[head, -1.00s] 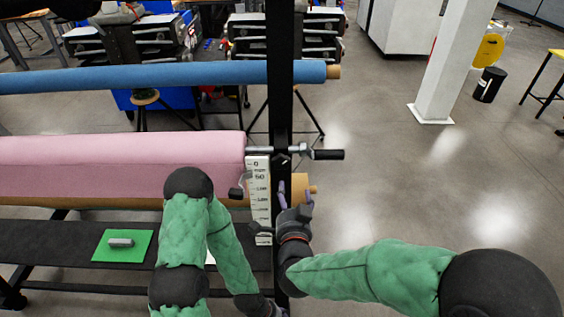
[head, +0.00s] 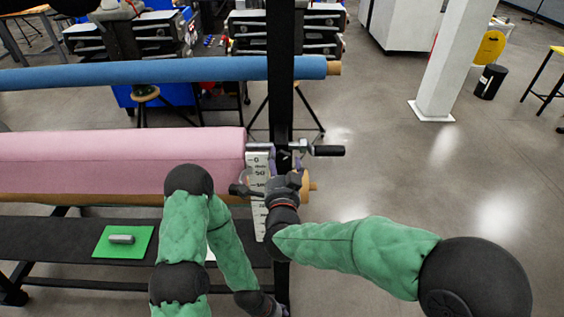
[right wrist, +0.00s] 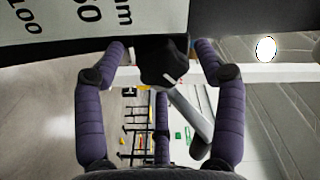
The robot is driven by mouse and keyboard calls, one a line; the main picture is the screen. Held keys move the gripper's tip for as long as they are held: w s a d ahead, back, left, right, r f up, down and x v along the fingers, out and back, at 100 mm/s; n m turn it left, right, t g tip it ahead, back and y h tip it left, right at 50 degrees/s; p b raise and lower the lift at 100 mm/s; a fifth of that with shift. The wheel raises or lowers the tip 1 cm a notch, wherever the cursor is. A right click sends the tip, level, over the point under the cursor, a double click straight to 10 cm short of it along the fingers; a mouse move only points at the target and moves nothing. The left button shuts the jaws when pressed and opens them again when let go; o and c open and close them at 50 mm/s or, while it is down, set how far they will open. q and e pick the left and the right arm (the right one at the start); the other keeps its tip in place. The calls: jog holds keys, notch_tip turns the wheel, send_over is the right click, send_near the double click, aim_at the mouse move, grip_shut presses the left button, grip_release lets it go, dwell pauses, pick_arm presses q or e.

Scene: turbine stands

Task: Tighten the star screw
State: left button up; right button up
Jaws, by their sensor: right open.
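The star screw (right wrist: 163,62) is a black star-shaped knob in the right wrist view. It sits just under the edge of the white millimetre scale, between the fingers of my right gripper (right wrist: 162,58). The fingers are open on both sides of it, with gaps showing. In the head view my right gripper (head: 284,162) is raised beside the upper end of the scale (head: 258,200), at the black post, and largely hides the star screw.
A crank with a black grip (head: 328,151) sticks out right of the post (head: 281,80). A pink roll (head: 120,160) lies left of the scale, and a blue roll (head: 160,75) lies above. A green mat (head: 105,250) lies on the black shelf.

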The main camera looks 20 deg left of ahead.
jog(key=shift+w+a, duration=0.15)
jog(key=shift+w, duration=0.3)
jog(key=shift+r, duration=0.1)
jog(key=shift+b, duration=0.35)
